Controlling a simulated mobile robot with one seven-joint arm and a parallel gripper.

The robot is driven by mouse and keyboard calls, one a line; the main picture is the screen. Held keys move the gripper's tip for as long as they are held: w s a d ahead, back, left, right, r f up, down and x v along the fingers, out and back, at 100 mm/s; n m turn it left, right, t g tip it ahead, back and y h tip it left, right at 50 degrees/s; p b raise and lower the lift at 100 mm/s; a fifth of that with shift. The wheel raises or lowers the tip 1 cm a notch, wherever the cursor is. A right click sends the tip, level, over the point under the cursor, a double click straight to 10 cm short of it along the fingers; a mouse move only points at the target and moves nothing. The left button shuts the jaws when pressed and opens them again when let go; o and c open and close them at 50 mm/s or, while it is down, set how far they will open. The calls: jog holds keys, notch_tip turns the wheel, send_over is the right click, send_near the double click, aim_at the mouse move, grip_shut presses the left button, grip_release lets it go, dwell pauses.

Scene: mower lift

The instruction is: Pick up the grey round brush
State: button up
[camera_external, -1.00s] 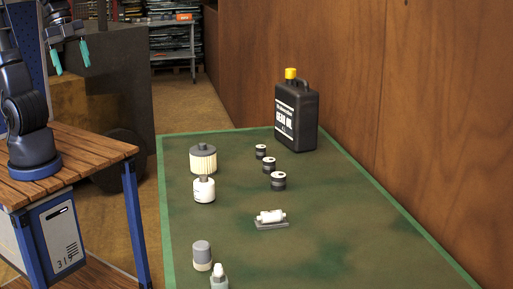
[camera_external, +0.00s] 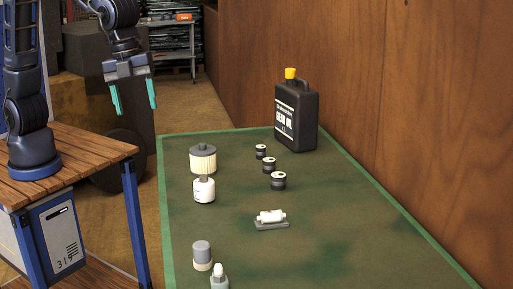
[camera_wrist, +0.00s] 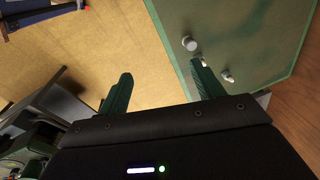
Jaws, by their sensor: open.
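The grey round brush (camera_external: 202,254) stands upright at the near left of the green table in the external view, with a grey top and a pale lower band. A small white-and-grey bottle (camera_external: 219,277) stands just in front of it, cut by the frame's edge. My gripper (camera_external: 134,102) is open and empty, in the air left of the table's far end, well away from the brush. In the wrist view its green fingers (camera_wrist: 158,88) are spread wide. A small grey round object (camera_wrist: 189,43) shows beyond them on the table; I cannot tell whether it is the brush.
On the green table (camera_external: 330,230) are a cream ribbed filter (camera_external: 203,159), a white bottle (camera_external: 204,190), several small dark cans (camera_external: 278,181), a white roller on a grey base (camera_external: 271,219) and a black oil jug (camera_external: 296,115). A wooden wall borders the right. The table's front right is clear.

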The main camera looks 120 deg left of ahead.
jog(key=w+f+m+g, duration=0.1)
jog(key=w+f+m, duration=0.3)
jog(key=w+f, duration=0.8)
jog(key=m, duration=0.3)
send_over(201, 244)
jog(key=shift+g, duration=0.4)
notch_tip(201, 244, down, 11)
jog(key=shift+a+r, duration=0.1)
jog(key=shift+w+f+m, duration=0.2)
jog(key=shift+f+m, duration=0.1)
jog(key=shift+f, duration=0.25)
jog(key=f, duration=1)
jog(key=shift+s+f, duration=0.2)
jog(key=shift+f, duration=0.05)
jog(key=c, duration=1.1)
jog(key=shift+r, duration=0.15)
